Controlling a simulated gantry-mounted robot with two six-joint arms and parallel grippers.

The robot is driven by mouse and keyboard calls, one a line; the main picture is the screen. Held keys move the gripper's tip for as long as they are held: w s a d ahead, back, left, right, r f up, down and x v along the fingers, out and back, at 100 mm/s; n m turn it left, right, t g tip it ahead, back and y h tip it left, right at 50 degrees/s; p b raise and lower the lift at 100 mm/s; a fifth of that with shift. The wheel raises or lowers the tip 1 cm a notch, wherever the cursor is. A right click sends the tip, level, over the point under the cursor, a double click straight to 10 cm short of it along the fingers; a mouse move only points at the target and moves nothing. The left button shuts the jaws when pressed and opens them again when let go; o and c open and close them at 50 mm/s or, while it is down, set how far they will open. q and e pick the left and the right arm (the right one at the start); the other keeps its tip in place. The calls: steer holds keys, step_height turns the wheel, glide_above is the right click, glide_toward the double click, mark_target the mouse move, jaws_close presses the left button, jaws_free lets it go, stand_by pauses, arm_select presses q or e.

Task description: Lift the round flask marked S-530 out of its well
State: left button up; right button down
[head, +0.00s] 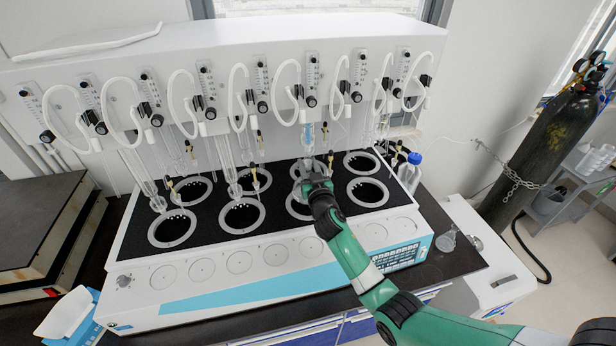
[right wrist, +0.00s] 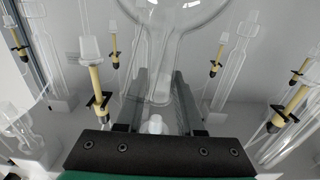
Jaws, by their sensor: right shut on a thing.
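My right gripper (head: 314,184) is over the well (head: 296,212) in the front row, third from the left. In the right wrist view its two fingers (right wrist: 158,88) are shut on the neck of a clear round flask (right wrist: 182,14), one finger on each side. The flask's round bulb runs out of the top of that view. No S-530 marking is readable. In the head view my gripper hides most of the flask, so I cannot tell how far it sits in or above the well. My left gripper is not in view.
The white distiller (head: 230,268) has two rows of wells. Glass tubes and white hoses hang close around my right gripper. A blue-capped bottle (head: 410,170) stands to the right, and a small clear flask (head: 447,240) is on the dark bench. A gas cylinder (head: 540,140) stands far right.

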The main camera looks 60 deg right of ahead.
steer(key=shift+s+a+r+p, duration=0.25)
steer(key=shift+s+a+p, duration=0.15)
steer(key=shift+a+p, duration=0.15)
steer(key=p+v, duration=0.1)
steer(key=v, duration=2)
steer(key=shift+s, duration=0.25)
steer(key=shift+r, duration=0.15)
